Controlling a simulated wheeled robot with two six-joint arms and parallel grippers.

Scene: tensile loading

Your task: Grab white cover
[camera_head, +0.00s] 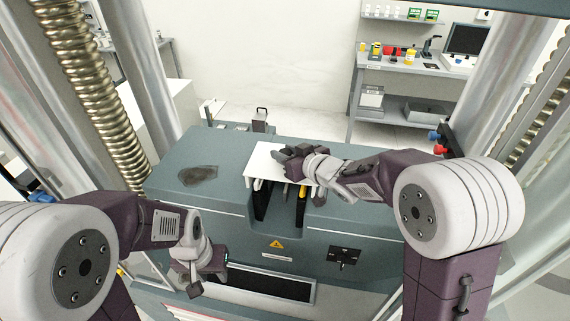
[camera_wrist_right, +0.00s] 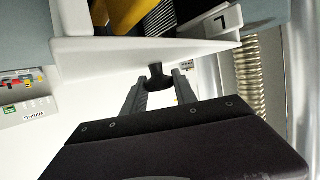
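The white cover (camera_head: 262,158) is a flat white plate on top of the grey-green machine, over its central slot. In the right wrist view its white edge (camera_wrist_right: 100,50) runs across the upper part, with a dark knob (camera_wrist_right: 156,76) standing out from it. My right gripper (camera_head: 285,156) is over the cover in the head view, hiding part of it. In the wrist view its two fingers (camera_wrist_right: 160,84) are apart, one on each side of the knob, with visible gaps. My left gripper (camera_head: 208,282) hangs in front of the machine, away from the cover; its finger opening is unclear.
The grey-green machine (camera_head: 330,240) fills the middle, with a dark patch (camera_head: 198,175) on its top left. Metal columns (camera_head: 150,75) rise on both sides. A shelf bench (camera_head: 400,68) with containers and a monitor (camera_head: 467,40) stands at the back right.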

